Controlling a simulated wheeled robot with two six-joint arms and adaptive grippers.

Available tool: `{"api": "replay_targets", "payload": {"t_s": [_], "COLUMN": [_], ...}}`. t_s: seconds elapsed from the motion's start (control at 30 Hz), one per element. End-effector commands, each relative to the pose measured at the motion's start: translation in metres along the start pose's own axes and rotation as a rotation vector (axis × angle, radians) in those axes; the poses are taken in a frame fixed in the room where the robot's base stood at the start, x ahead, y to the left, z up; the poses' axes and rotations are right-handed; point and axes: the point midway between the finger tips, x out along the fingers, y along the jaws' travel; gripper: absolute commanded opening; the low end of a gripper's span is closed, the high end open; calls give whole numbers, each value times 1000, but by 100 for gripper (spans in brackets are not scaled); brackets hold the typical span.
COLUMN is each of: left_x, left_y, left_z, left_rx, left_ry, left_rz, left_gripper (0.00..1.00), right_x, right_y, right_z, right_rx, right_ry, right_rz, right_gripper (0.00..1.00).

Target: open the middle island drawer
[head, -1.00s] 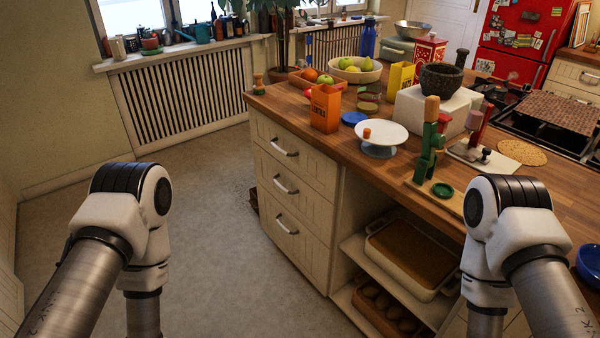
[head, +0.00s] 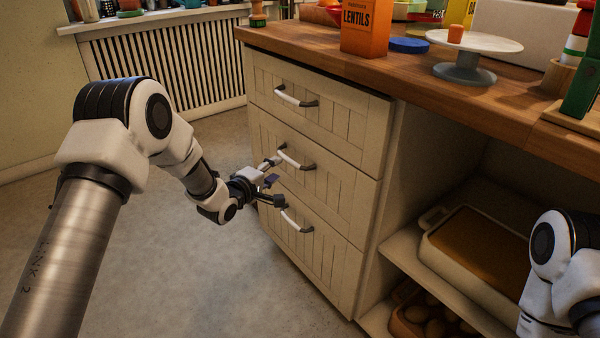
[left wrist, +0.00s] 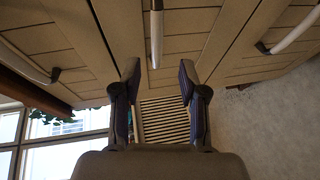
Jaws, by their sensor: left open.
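The middle island drawer (head: 330,187) is shut, its cream front level with the drawers above and below. Its curved metal handle (head: 294,158) is in the middle of the head view. My left gripper (head: 277,182) is open and empty, just left of and slightly below this handle. In the left wrist view the fingers of my left gripper (left wrist: 158,75) are spread, and the middle handle (left wrist: 156,35) lies ahead, lined up with the gap between them. The fingers do not appear to touch it. My right gripper is out of view.
The top drawer handle (head: 296,97) and bottom drawer handle (head: 296,221) are close above and below. The wooden countertop (head: 400,85) overhangs the drawers and bears a lentils box (head: 365,27). Open shelves (head: 398,245) hold a baking dish. Floor (head: 190,270) beside the drawers is clear.

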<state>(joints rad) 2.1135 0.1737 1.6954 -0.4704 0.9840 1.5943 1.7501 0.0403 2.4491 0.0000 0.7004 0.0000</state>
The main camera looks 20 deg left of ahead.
Motion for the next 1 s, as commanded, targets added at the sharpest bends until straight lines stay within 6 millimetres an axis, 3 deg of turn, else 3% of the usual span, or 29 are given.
{"api": "replay_targets", "payload": {"t_s": [0.13,0.47,0.77,0.9,1.0], "left_x": [12,70,77,77,77], "left_y": [0,-2,1,1,1], "left_z": [0,0,0,0,0], "left_rx": [-3,-2,-4,-4,-4], "left_ry": [-1,0,1,1,1], "left_rz": [1,-2,-4,-4,-4], "left_gripper": [42,42,42,0,0], "right_x": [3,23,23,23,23], "right_y": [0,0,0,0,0], "right_z": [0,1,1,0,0], "right_rx": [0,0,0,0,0], "right_ry": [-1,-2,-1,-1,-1], "right_rz": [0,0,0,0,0], "right_gripper": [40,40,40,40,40]}}
